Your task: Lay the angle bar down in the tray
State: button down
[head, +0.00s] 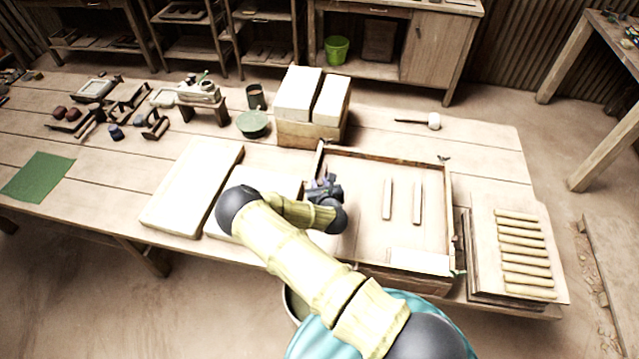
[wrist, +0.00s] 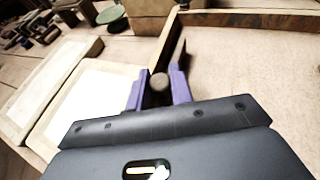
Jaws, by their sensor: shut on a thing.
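My gripper (wrist: 158,88) has two purple fingers, shut on a small brown piece with a rounded end, which I take to be the angle bar (wrist: 159,82). Most of its length is hidden, so its shape and tilt cannot be told. In the head view my gripper (head: 325,188) is over the tray's left rim, and my arm covers the tray's near left corner. Whether the bar touches the rim is unclear.
Two thin strips (head: 388,198) (head: 417,203) lie apart on the tray floor, with bare floor around them. A pale block lies at its near right. Pale slabs (head: 192,185) lie left, white blocks (head: 298,93) stand behind, and a board with several rods (head: 522,250) lies right.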

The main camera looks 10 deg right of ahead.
jog(key=shift+f+b, duration=0.4)
jog(key=shift+b, duration=0.05)
dwell(0.8)
jog(key=c, duration=1.1)
grip_release()
jog(key=shift+c, duration=0.2)
jog(key=shift+s, duration=0.1)
jog(key=b+v, duration=0.2)
jog(key=v, duration=1.5)
jog(key=shift+b, duration=0.35)
jog(key=shift+s+r, duration=0.1)
